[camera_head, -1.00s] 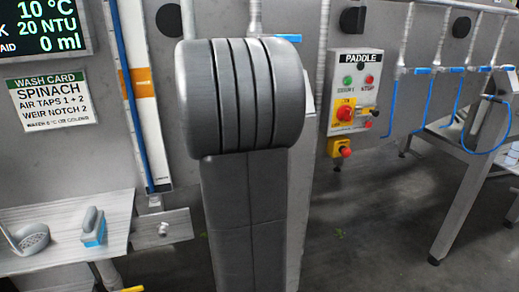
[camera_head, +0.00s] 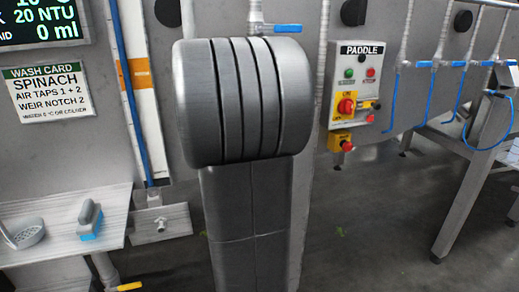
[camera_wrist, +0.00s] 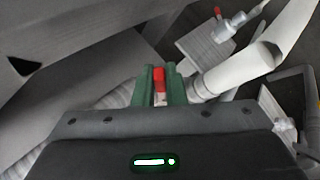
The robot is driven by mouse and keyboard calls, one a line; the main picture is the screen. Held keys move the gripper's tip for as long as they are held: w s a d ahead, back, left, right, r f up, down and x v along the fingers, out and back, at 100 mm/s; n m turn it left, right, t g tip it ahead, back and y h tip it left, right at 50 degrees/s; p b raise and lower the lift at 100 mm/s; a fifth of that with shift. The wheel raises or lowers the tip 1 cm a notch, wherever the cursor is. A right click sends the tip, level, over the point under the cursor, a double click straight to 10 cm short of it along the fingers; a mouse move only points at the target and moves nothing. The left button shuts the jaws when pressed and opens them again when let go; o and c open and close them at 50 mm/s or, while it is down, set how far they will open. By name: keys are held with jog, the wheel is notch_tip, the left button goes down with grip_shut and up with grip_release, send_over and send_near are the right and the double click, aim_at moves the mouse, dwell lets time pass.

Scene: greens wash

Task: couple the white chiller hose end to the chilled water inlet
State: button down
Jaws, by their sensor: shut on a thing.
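In the wrist view my gripper (camera_wrist: 160,82) has its green fingers closed around a red part (camera_wrist: 159,78). A pale ribbed hose (camera_wrist: 118,96) passes at the fingers, and I take the red part to belong to the white chiller hose end; the fingers hide most of it. In the head view a metal bracket with a short stub (camera_head: 161,225) sits below the blue pipe and may be the chilled water inlet; no label is readable. My own arm hides the gripper and hose in the head view.
In the wrist view a wide white pipe (camera_wrist: 285,35) and a metal plate (camera_wrist: 205,45) with a fitting stand close to the right of the fingers. In the head view a shelf (camera_head: 60,262) holds a brush (camera_head: 89,220), and a PADDLE control box (camera_head: 356,85) is at right.

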jog(key=m+b, duration=0.1)
jog(key=b, duration=0.2)
jog(key=f+m+t+h+b, duration=0.1)
jog(key=b, duration=0.2)
jog(key=s+a+m+b, duration=0.1)
jog(key=m+b, duration=0.1)
jog(key=b, duration=0.1)
jog(key=shift+f+t+h, duration=0.3)
jog(key=shift+f, duration=0.05)
jog(key=shift+s+r+b, duration=0.1)
jog(key=shift+b, duration=0.4)
jog(key=c, duration=1.5)
grip_release()
jog(key=shift+p, duration=0.35)
